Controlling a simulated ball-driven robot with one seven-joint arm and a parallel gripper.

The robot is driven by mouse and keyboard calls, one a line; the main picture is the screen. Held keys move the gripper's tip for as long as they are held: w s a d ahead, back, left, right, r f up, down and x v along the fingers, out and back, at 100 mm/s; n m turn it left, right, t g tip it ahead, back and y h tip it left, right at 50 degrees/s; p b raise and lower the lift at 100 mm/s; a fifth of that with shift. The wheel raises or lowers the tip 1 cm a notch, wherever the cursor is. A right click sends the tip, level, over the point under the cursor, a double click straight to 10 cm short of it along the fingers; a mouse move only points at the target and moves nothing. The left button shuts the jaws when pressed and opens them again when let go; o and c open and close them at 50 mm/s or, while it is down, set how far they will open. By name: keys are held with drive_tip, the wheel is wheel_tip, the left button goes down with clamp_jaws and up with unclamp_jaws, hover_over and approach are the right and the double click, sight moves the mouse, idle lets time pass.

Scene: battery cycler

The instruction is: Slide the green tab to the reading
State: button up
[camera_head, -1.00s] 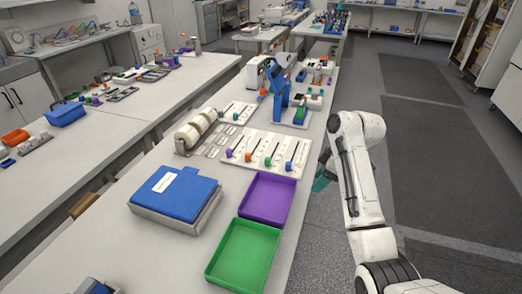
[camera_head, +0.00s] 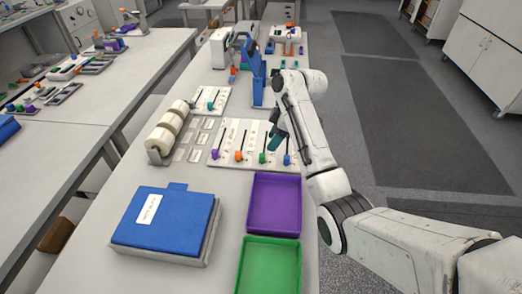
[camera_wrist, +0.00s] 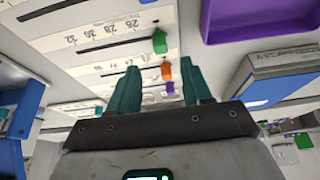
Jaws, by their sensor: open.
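The green tab (camera_head: 262,157) sits at the near end of its slot on a white slider panel (camera_head: 228,133). The panel also carries purple (camera_head: 215,153), orange (camera_head: 239,156) and blue (camera_head: 287,160) tabs. In the wrist view the green tab (camera_wrist: 159,41) is just beyond my open fingers, at the right end of a dark slot. A printed scale with numbers in the high twenties and thirties runs beside it; no target reading is legible. My gripper (camera_head: 275,138) hangs over the panel's right part, with teal fingers (camera_wrist: 160,64) spread and empty.
A purple tray (camera_head: 274,230) and a green tray (camera_head: 240,286) lie in front of the panel. A blue binder (camera_head: 170,222) is front left, cream rolls (camera_head: 160,140) left. A smaller slider panel (camera_head: 208,106) and a blue stand (camera_head: 257,82) are behind.

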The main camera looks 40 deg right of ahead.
sight(263, 155)
drive_tip(key=p+x, duration=0.1)
drive_tip(key=x, duration=0.7)
drive_tip(key=shift+w+f, duration=0.1)
drive_tip(key=shift+c, duration=0.4)
clamp_jaws()
